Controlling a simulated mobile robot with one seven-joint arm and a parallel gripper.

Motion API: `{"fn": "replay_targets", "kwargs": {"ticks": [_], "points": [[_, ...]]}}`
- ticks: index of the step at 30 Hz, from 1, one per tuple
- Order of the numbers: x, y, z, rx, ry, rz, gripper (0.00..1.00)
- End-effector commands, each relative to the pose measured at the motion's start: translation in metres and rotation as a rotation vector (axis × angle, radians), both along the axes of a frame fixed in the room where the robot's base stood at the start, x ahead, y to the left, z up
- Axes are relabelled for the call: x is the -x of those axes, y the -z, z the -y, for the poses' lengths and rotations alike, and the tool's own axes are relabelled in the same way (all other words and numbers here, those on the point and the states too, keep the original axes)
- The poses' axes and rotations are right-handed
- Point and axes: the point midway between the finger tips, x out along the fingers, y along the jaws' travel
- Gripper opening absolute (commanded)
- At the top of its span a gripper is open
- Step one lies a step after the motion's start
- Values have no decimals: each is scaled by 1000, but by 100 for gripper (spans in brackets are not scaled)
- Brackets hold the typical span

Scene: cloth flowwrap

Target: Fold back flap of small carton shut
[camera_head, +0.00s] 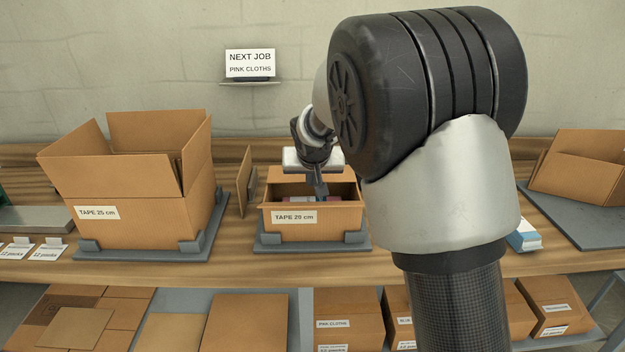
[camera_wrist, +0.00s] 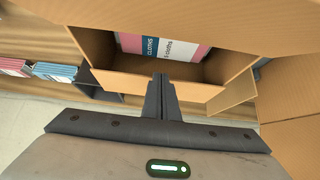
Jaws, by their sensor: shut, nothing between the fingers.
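The small carton (camera_head: 292,228), labelled TAPE 20 cm, stands open-topped on the bench. A pink, white and blue cloth pack (camera_wrist: 165,46) lies inside it; only a pinkish part of it shows in the head view (camera_head: 300,199). My gripper (camera_head: 321,192) is shut and empty, pointing down at the carton's opening. In the wrist view its fingertips (camera_wrist: 162,78) overlap a cardboard panel along the near edge of the opening. I cannot tell whether they touch it.
A large open carton (camera_head: 135,215), labelled TAPE 25 cm, stands close on the left. The small carton sits in a grey holder (camera_head: 270,243). Another open carton (camera_head: 585,170) is at the far right, with a blue and white pack (camera_head: 525,238) nearer. My arm hides the bench between.

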Motion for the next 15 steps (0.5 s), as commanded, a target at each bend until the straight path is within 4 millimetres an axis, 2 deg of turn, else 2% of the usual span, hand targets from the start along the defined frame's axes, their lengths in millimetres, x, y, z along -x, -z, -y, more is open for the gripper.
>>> {"fn": "replay_targets", "kwargs": {"ticks": [1, 15], "points": [[2, 6, 0, 2, 0, -10, 0], [4, 9, 0, 4, 1, -17, 0]]}}
